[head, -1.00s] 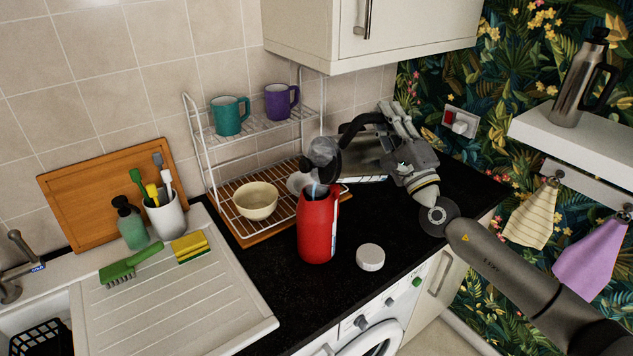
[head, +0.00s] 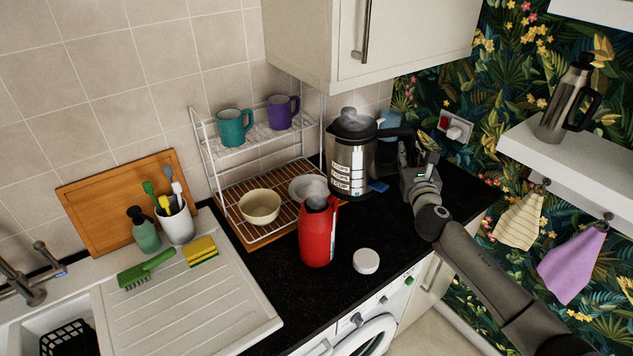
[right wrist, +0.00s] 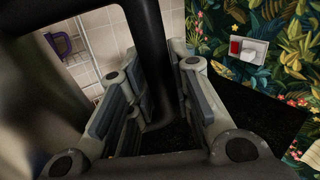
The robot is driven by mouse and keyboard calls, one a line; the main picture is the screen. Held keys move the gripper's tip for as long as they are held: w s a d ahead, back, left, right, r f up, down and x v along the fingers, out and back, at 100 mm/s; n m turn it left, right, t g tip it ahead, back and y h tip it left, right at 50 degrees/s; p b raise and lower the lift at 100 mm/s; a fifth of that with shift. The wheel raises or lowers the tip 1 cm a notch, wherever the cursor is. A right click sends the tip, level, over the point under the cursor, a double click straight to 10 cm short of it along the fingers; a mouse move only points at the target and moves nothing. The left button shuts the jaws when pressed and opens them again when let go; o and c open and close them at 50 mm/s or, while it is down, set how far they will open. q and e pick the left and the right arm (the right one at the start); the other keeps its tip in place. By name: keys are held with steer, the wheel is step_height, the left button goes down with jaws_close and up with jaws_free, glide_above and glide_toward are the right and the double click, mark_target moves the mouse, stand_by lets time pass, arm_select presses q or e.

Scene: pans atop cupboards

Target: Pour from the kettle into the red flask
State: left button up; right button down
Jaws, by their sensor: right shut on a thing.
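The red flask (head: 318,236) stands upright and open on the black worktop, with steam at its mouth. Its white round cap (head: 366,261) lies on the worktop to its right. The steel kettle (head: 349,160), with a dark top and steam over it, is about upright behind and right of the flask. My right gripper (head: 408,160) is at the kettle's right side, shut on its black handle. In the right wrist view the handle (right wrist: 155,70) runs between the fingers. Whether the kettle's base touches the worktop I cannot tell. My left gripper is not in view.
A wire rack (head: 232,205) with a cream bowl (head: 259,207) and two mugs stands behind left of the flask. A wall cupboard (head: 370,40) hangs above the kettle. The drainer (head: 190,310) is at left. Bare worktop lies in front of the flask.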

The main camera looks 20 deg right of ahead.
mark_target(412, 148)
steer(key=shift+r+m, duration=0.3)
steer(key=shift+r, duration=1.3)
